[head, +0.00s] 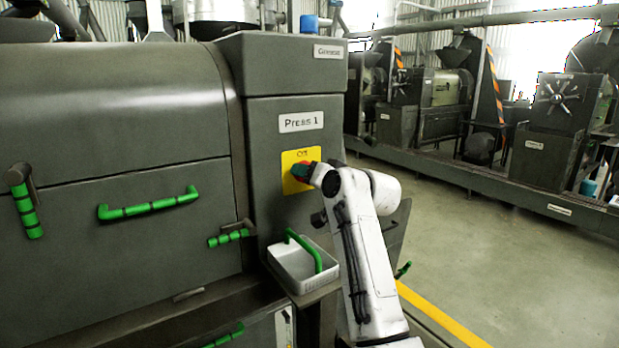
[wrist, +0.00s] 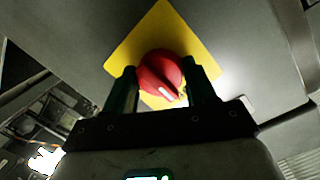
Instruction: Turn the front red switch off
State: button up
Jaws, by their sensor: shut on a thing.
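The red switch (wrist: 160,76) is a round knob with a pale pointer mark, on a yellow plate (wrist: 147,40) tilted in the wrist view. In the head view the yellow plate (head: 291,186) is on the machine's front below the "Press 1" label, and the red switch (head: 299,170) is partly hidden by my gripper. My gripper (head: 309,174) is at the switch. In the wrist view my gripper (wrist: 160,82) has one dark finger on each side of the knob, shut on it. The pointer mark slants toward the lower right in that view.
A white tray with a green handle (head: 296,262) stands below the switch, close to my arm. Green handles (head: 150,204) stick out from the machine's front at left. Open floor (head: 470,240) lies at right, with other presses (head: 560,120) beyond.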

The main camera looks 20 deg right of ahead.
jog(key=shift+f, duration=0.25)
jog(key=o, duration=1)
jog(key=shift+r, duration=0.15)
jog(key=shift+o, duration=0.2)
jog(key=b+v, duration=0.1)
jog(key=v, duration=0.9)
jog(key=shift+s, duration=0.35)
jog(key=shift+d, duration=0.2)
